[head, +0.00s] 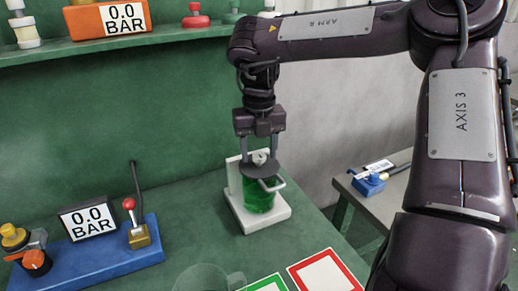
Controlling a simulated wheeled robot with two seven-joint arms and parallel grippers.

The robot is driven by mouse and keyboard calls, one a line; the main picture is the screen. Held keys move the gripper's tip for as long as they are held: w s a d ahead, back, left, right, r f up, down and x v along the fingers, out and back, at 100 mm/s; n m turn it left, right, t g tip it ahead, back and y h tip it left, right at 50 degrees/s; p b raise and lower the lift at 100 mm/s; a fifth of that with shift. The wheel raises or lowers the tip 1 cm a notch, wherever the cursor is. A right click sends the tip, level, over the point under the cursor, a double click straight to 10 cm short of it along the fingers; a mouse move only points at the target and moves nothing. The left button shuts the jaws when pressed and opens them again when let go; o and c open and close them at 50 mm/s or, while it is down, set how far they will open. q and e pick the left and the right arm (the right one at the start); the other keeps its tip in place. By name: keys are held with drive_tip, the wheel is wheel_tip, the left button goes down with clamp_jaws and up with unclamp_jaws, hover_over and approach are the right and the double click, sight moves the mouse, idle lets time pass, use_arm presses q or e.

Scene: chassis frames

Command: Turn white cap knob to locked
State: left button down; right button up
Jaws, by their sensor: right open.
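A white stand (277,213) on the green bench holds a green see-through vessel (259,198) with a dark disc-shaped lid (258,170). A small whitish knob (260,157) shows on top of the lid; it looks like the white cap knob, but its markings are too small to read. My left gripper is not in view.
A blue base (100,258) with a 0.0 BAR display and red-topped lever stands at left. A clear mug (208,279), a green-edged card (267,284) and a red-edged card (322,273) lie at the front. A shelf (170,36) runs above; a side table is at right.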

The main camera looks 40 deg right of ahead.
drive_tip(key=c, duration=1)
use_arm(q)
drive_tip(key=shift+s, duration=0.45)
use_arm(e)
drive_tip(key=shift+m, duration=0.3)
drive_tip(key=m, duration=0.8)
drive_tip(key=m+b, duration=0.1)
drive_tip(key=m, duration=0.3)
use_arm(q)
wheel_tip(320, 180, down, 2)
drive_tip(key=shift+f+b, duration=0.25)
drive_tip(key=shift+b, duration=0.45)
use_arm(e)
drive_tip(key=m, duration=0.5)
drive_tip(key=shift+m, duration=0.3)
drive_tip(key=o, duration=1)
